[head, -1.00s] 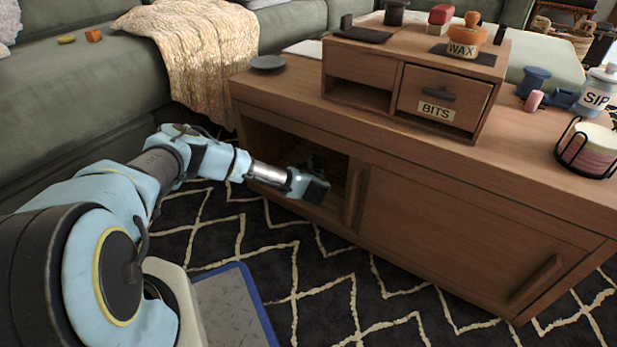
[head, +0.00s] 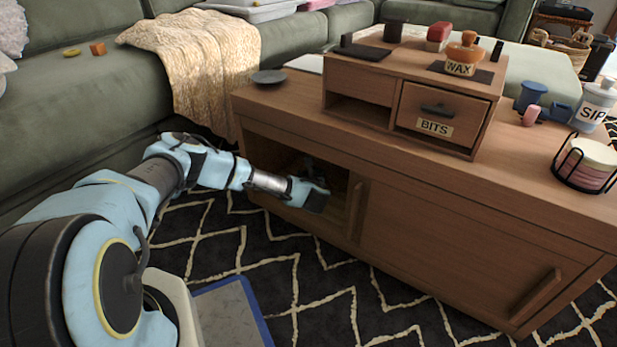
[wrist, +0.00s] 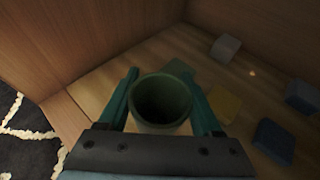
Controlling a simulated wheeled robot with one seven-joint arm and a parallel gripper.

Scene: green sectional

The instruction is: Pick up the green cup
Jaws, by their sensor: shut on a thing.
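The green cup (wrist: 160,103) is upright between my gripper's two fingers in the wrist view, its open dark mouth facing the camera. My gripper (wrist: 164,98) is shut on the cup, one finger against each side. In the head view my gripper (head: 318,182) reaches into the open left compartment of the wooden coffee table (head: 450,230). The cup is hard to make out there in the shadow. I cannot tell whether the cup touches the compartment floor.
Several small blocks lie on the compartment floor, among them a grey one (wrist: 225,47), a blue one (wrist: 273,140) and a yellowish one (wrist: 224,104). The compartment's wooden walls stand close around my gripper. A sliding door covers the table's right side.

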